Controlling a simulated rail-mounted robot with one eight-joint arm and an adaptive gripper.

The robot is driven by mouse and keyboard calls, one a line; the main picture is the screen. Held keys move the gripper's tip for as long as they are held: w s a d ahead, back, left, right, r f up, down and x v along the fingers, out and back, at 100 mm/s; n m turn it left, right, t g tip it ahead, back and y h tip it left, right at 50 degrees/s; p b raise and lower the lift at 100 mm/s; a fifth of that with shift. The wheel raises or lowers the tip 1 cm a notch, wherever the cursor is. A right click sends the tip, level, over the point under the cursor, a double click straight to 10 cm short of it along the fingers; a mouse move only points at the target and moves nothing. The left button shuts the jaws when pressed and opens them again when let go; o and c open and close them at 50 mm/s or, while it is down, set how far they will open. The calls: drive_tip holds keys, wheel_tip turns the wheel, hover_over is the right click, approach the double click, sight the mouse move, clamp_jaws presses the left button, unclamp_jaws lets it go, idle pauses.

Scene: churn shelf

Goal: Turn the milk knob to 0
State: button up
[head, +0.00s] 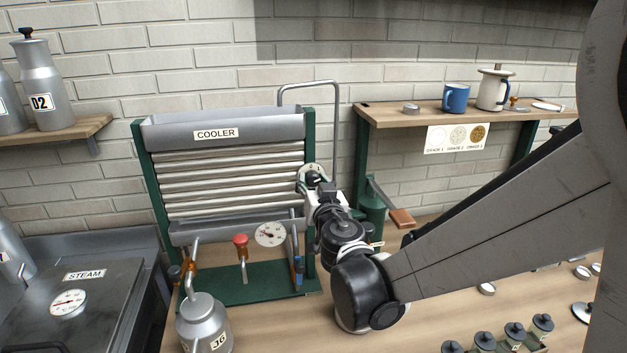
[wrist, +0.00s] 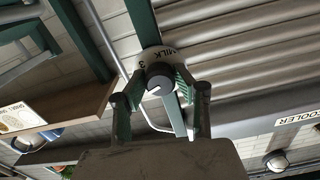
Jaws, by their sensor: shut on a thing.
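The milk knob (wrist: 159,77) is a dark round knob with a white pointer mark, in front of a pale dial plate (wrist: 152,56) lettered MILK with a 3 visible. The dial plate also shows in the head view (head: 313,170) on the right green post of the cooler, with the knob partly hidden by my gripper. My gripper (wrist: 160,84) has a finger on each side of the knob and is shut on it. In the head view my gripper (head: 319,187) reaches the dial from the front right. The exact setting under the pointer cannot be read.
The cooler (head: 225,134) has ridged metal tubes, with a red-topped valve (head: 241,240) and a gauge (head: 270,234) below. A wooden shelf (head: 390,115) with a blue mug (head: 455,98) is right of it. A milk can (head: 203,322) stands in front.

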drive_tip(key=n+b, duration=0.2)
drive_tip(key=n, duration=0.3)
drive_tip(key=shift+f+b, duration=0.15)
drive_tip(key=shift+b, duration=0.15)
drive_tip(key=shift+n+b, duration=0.75)
drive_tip(key=shift+n, duration=1.45)
drive_tip(key=o, duration=1.1)
drive_tip(key=shift+s, duration=0.1)
drive_tip(key=v, duration=1.2)
